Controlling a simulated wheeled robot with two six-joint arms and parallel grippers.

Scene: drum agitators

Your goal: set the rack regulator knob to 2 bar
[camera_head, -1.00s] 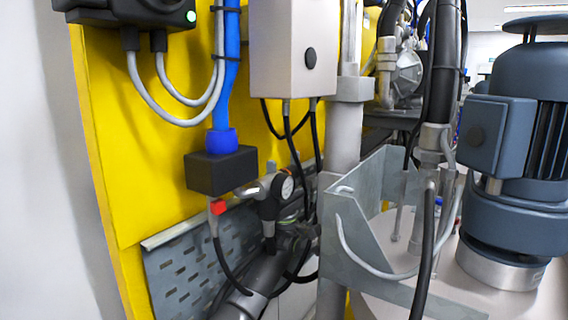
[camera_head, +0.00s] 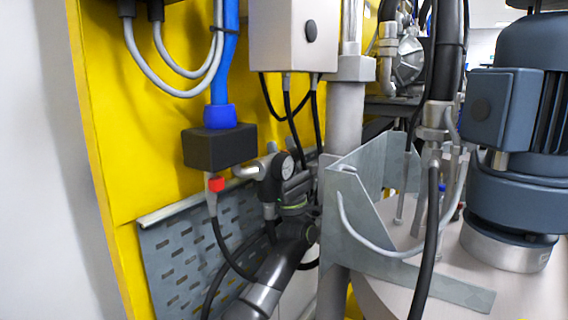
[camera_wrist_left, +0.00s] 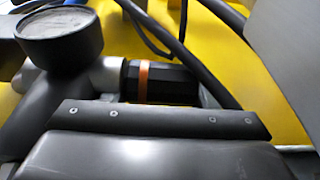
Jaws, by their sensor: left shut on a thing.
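The rack regulator, with a round dial gauge (camera_head: 283,166), sits in front of the yellow panel, left of the grey post. In the left wrist view the gauge (camera_wrist_left: 58,36) is at upper left, seen at a slant, its reading not legible. Beside it is the black ribbed regulator knob (camera_wrist_left: 172,82) with an orange band. My left gripper (camera_head: 298,190) is at the regulator, shut on the knob. Its dark finger (camera_wrist_left: 160,118) lies across the near side of the knob in the wrist view. In the head view the gripper mostly hides the knob. My right gripper is not in view.
A grey box (camera_head: 292,35) with black cables hangs above. A metal bracket (camera_head: 365,215) and a blue-grey motor (camera_head: 515,150) stand to the right.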

